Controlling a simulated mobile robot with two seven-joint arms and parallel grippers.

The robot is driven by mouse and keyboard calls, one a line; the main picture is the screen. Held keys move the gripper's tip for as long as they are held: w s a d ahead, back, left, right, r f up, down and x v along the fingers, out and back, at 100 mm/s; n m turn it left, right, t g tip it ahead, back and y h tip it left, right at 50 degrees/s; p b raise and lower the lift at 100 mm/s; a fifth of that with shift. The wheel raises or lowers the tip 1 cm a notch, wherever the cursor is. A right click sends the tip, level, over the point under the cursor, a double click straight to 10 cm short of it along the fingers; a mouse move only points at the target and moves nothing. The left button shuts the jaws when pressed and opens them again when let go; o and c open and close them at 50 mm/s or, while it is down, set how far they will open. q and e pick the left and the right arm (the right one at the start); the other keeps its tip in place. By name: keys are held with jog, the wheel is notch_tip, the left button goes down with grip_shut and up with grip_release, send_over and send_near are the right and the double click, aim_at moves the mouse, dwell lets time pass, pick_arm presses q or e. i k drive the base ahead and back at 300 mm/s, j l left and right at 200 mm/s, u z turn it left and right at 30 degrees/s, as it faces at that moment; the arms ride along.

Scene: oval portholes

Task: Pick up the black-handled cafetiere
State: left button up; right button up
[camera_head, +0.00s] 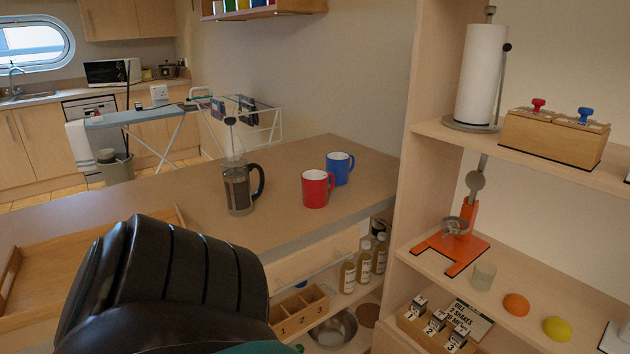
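The black-handled cafetiere (238,190) stands upright on the brown counter (190,190), in the middle of the head view. It has a glass body in a dark frame, and its plunger rod rises well above the lid. Its black handle points right. Neither of my grippers shows in the head view. A large black part of my own arm fills the lower left foreground, apart from the cafetiere in the picture, and hides part of the counter's near side.
A red mug (315,189) and a blue mug (341,167) stand right of the cafetiere. A wooden tray (172,217) lies on the left. A shelf unit (430,135) bounds the right side. Bottles (364,262) stand below the counter. Counter left of the cafetiere is clear.

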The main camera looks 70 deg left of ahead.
aim_at(235, 171)
jog(key=u, duration=0.45)
jog(key=i+u, duration=0.15)
jog(key=u, duration=0.25)
jog(key=l+u, duration=0.1)
jog(key=u, duration=0.35)
jog(key=i+l, duration=0.05)
